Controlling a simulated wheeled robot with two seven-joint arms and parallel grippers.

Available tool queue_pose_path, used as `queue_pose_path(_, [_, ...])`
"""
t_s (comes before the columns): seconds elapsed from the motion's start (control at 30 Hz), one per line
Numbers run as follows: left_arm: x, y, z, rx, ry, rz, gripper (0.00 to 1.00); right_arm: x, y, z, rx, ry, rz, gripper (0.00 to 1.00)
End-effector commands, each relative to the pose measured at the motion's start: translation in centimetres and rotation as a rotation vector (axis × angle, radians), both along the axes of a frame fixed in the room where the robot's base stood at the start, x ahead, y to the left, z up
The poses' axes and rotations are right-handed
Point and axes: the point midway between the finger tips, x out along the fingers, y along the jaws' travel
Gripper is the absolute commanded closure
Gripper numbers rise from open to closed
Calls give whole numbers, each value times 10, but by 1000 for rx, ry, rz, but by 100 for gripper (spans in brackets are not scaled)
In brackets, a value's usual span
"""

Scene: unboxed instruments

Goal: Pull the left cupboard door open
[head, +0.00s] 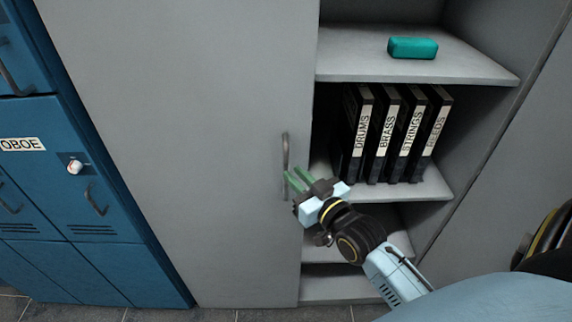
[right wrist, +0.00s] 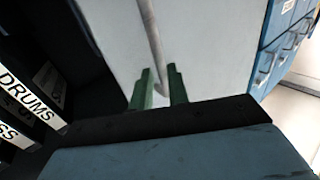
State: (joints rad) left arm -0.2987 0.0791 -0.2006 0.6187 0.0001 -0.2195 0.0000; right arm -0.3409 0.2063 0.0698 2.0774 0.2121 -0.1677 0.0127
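The left cupboard door (head: 200,130) is a tall grey panel that looks shut, left of the open shelves. Its dark vertical bar handle (head: 285,155) is near the door's right edge. My right gripper (head: 297,180) is at the handle's lower end, its green fingers pointing at the door. In the right wrist view the fingers (right wrist: 161,88) are apart, and the lower end of the handle (right wrist: 150,30) appears between them. I cannot tell whether either finger touches it. My left gripper is not in view.
Black binders (head: 388,135) with white labels stand on the middle shelf, close to my right gripper. A teal case (head: 412,48) lies on the upper shelf. Blue lockers (head: 100,200) with handles stand to the left of the door. Tiled floor shows below.

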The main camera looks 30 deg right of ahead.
Motion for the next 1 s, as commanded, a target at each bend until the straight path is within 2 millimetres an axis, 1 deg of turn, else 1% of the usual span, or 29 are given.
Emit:
queue_pose_path(0.03, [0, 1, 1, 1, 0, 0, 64, 10, 0, 1, 1, -2, -1, 83])
queue_pose_path(0.1, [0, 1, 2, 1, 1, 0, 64, 20, 1, 1, 1, -2, -1, 83])
queue_pose_path(0.2, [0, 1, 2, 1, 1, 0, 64, 32, 1, 1, 1, -1, -1, 83])
queue_pose_path(0.33, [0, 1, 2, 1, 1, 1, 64, 42, 2, 0, 0, 0, 0, 83])
queue_pose_path(0.47, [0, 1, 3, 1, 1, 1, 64, 46, 2, -1, 0, 2, 0, 83])
queue_pose_path(0.67, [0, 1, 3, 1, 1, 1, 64, 46, 2, -1, 0, 1, 0, 83])
queue_pose_path(0.7, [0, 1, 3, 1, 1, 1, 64, 46, 2, -1, 0, 1, 0, 84])
queue_pose_path(0.8, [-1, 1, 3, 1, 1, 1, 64, 46, 2, 0, 0, 1, 0, 97])
queue_pose_path(0.83, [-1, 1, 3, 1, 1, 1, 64, 46, 2, 0, 0, 1, 0, 100])
queue_pose_path(1.0, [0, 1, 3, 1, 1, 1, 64, 45, 2, 0, 0, 1, -1, 100])
